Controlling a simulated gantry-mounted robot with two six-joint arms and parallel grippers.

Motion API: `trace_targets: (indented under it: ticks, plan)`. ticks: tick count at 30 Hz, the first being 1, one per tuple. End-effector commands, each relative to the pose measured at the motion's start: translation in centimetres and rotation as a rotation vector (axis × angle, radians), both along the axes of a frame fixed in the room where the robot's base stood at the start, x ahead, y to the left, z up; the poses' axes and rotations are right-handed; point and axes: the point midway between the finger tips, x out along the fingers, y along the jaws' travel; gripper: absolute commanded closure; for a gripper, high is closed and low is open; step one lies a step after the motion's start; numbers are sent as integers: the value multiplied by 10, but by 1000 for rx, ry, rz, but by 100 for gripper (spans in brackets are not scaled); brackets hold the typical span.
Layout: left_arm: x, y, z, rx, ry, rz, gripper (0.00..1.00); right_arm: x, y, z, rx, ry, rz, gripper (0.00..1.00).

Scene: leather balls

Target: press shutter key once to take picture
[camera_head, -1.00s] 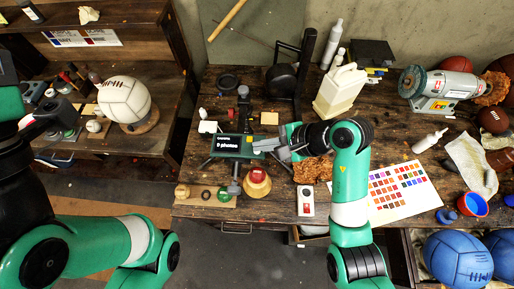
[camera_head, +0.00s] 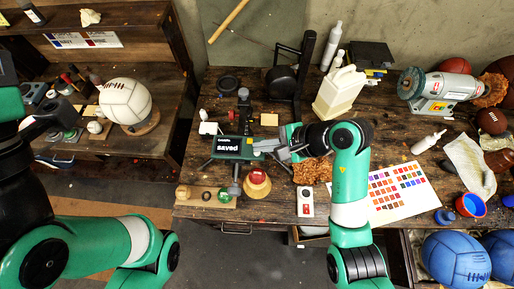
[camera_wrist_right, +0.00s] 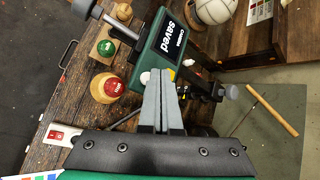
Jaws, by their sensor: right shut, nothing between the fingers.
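A green camera device (camera_head: 224,157) stands on the wooden workbench. Its black screen (camera_head: 234,147) reads "saved", and the same word shows on the screen in the right wrist view (camera_wrist_right: 171,38). My right gripper (camera_head: 262,147) is at the right end of the device. Its grey fingers (camera_wrist_right: 160,74) are shut with nothing between them. A small pale knob (camera_wrist_right: 145,78) sits on the device beside the fingertips; whether they touch it I cannot tell.
A wooden dome with a red top (camera_head: 257,185) stands just in front of the device. A white box with a red switch (camera_head: 305,202) and a colour chart (camera_head: 398,193) lie to the right. A white jug (camera_head: 339,92) stands behind. A pale ball (camera_head: 125,101) rests on the left bench.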

Motion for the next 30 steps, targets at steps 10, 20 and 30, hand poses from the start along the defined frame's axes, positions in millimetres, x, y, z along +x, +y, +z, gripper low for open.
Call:
trace_targets:
  ticks: [10,20,30]
  plan:
    - [0,0,3,0,0,0,100,0,0,4,0,0,0,100]
    - [0,0,27,0,0,0,100,0,0,31,0,-1,0,100]
    - [0,0,48,0,0,0,100,0,0,56,0,0,0,100]
